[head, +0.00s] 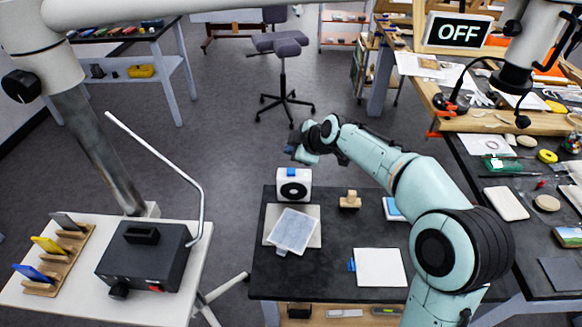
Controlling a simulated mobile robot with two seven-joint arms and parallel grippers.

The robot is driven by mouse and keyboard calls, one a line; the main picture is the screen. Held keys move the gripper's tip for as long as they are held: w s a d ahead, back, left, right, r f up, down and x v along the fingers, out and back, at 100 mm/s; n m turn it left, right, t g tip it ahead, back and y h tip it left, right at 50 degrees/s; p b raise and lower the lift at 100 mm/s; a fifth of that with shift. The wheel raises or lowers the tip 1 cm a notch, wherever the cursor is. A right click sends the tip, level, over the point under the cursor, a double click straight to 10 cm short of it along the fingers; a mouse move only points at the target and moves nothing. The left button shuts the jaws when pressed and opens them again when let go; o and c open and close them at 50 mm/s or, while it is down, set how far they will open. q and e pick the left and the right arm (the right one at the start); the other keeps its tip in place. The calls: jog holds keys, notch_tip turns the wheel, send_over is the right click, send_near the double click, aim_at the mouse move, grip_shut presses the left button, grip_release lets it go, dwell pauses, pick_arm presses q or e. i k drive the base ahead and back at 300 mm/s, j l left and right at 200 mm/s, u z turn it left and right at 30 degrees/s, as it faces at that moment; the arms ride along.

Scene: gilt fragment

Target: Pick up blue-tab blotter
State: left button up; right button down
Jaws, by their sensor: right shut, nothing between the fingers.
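A white square sheet with a small blue tab on its left edge, which looks like the blue-tab blotter (381,268), lies flat on the dark table (331,282). My right gripper (299,152) is in the air beyond the table's far edge, well away from the sheet. It is shut and holds nothing. My left gripper is not in view.
A white device with a black dial (294,187) stands at the table's back left, behind a pale board bearing a grey-blue pad (295,231). A small wooden block (350,201) stands behind the sheet. A black box (146,254) sits on the white table at left.

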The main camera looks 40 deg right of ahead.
aim_at(373, 267)
jog(key=k+j, duration=0.75)
jog(key=j, duration=0.25)
